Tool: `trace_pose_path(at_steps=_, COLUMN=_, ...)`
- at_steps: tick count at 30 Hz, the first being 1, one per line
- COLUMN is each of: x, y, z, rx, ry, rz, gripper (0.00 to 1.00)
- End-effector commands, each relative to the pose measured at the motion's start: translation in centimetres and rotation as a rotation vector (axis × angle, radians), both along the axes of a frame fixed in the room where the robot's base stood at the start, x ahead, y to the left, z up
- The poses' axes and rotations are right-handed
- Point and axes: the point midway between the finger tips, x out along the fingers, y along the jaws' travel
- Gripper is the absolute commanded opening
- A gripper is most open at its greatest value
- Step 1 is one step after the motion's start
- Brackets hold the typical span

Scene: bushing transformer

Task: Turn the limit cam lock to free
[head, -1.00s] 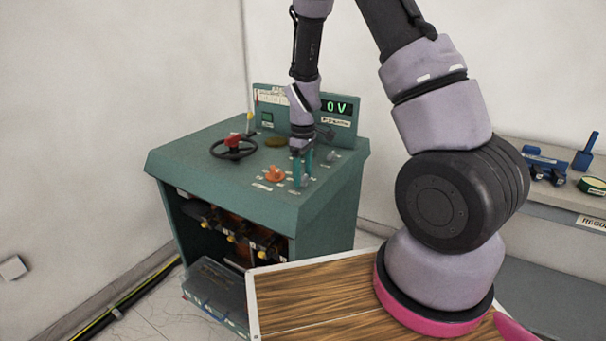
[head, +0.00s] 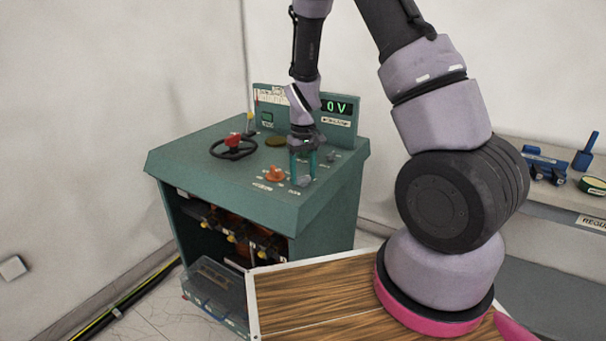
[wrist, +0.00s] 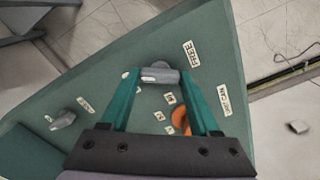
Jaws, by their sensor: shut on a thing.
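The limit cam lock is a grey lever knob (wrist: 160,74) on the sloped green console top. My gripper (wrist: 160,80) has its two teal fingers on either side of this knob and is shut on it. In the wrist view the knob lies crosswise between the fingertips, its right end near the FREE label (wrist: 190,54). The LIMIT CAM label (wrist: 224,100) is to the right, outside the right finger. In the head view my gripper (head: 303,172) points down at the console's front right, and the fingers partly hide the knob.
An orange knob (head: 275,174) sits close left of my gripper. A red-handled black handwheel (head: 233,148) is farther left. Another grey knob (wrist: 63,120) is on the panel. A display (head: 337,107) reading 0 V stands on the back panel.

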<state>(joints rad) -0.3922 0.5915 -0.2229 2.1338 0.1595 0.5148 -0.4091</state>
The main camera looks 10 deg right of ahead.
Motion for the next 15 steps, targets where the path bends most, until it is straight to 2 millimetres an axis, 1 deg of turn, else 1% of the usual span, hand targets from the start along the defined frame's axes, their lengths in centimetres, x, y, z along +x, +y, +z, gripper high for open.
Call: trace_pose_path(at_steps=15, x=0.07, y=-0.02, z=0.04, rx=0.0, ry=-0.002, rz=-0.492, gripper=0.07)
